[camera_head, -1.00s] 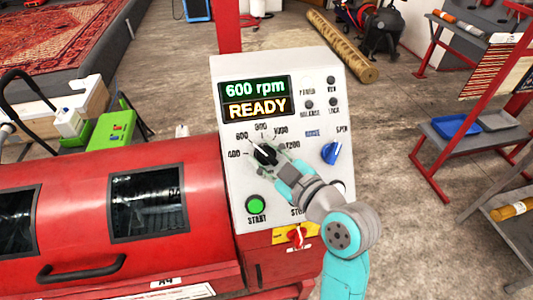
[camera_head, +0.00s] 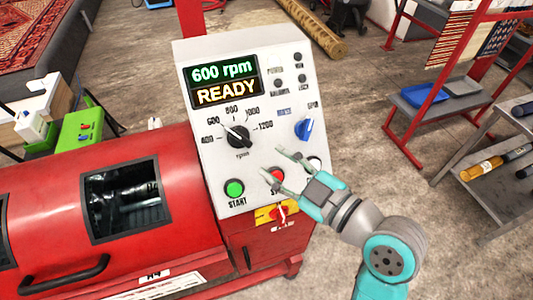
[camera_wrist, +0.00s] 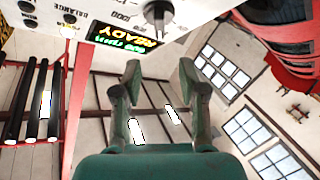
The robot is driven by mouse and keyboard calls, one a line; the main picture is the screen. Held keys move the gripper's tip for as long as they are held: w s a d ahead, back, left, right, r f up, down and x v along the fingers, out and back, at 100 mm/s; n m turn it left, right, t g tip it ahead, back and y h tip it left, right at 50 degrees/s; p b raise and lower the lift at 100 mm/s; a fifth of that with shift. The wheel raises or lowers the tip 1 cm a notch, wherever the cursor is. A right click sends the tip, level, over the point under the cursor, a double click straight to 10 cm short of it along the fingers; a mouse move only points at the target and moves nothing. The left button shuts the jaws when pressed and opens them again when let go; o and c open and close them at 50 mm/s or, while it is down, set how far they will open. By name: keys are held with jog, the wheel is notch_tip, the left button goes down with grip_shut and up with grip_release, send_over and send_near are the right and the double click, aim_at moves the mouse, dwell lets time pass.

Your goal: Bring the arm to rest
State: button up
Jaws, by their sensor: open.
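My gripper (camera_head: 271,163) is open and empty, in front of the lower right part of the white control panel (camera_head: 188,62). Its two fingers stand apart in the wrist view (camera_wrist: 160,72), with nothing between them. The black speed knob (camera_head: 237,137) is up and left of the fingertips, clear of them, and its pointer is toward the 600 mark. The display (camera_head: 224,82) reads 600 rpm and READY. The red button (camera_head: 273,176) is partly hidden behind the fingers. The green START button (camera_head: 234,188) is in full view.
The red drum machine (camera_head: 60,215) with a dark window fills the lower left. A blue knob (camera_head: 304,129) and a yellow-backed red switch (camera_head: 281,210) are close to my gripper. A red rack with a blue tray (camera_head: 424,95) stands right. Open floor lies between.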

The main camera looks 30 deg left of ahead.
jog(key=shift+d, duration=0.25)
dwell(0.3)
jog(key=s+d+f+m+t+h, duration=0.2)
jog(key=d+f+m+t+h, duration=0.25)
jog(key=d+f+m, duration=0.45)
jog(key=s+d+f+m+t+h, duration=0.2)
jog(key=d+f+m+t+h, duration=0.3)
jog(key=d+f, duration=0.65)
jog(key=s+d+f+m+h, duration=0.4)
jog(key=s+d+m, duration=0.1)
jog(key=s+d, duration=0.45)
jog(key=s+d+r+m+h, duration=0.1)
jog(key=s, duration=0.5)
jog(key=s+d+r+h, duration=0.1)
jog(key=s+r, duration=0.1)
jog(key=s, duration=0.5)
jog(key=shift+s+d+r+m+t, duration=0.2)
jog(key=shift+d+r+m+t, duration=0.05)
jog(key=shift+d+m+t, duration=0.15)
jog(key=shift+h, duration=0.25)
